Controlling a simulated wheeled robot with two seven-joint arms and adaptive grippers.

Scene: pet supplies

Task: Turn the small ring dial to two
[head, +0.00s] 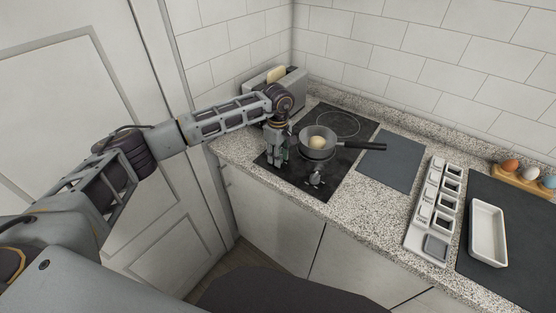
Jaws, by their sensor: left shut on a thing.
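The black cooktop (352,159) is set into the speckled counter. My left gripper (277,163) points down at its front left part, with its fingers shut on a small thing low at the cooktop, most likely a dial. The fingers hide this thing, so its setting cannot be read. Another silver dial (317,179) with pale marks around it stands to the right, near the front edge, clear of the gripper. A larger ring outline (338,122) shows at the back. My right gripper is not in view.
A grey pan (318,140) with a pale round thing in it stands close right of the gripper, handle pointing right. A toaster (292,84) with bread is behind the arm. Further right are a dark mat (391,158), a white compartment rack (431,213), a white dish (488,233) and eggs.

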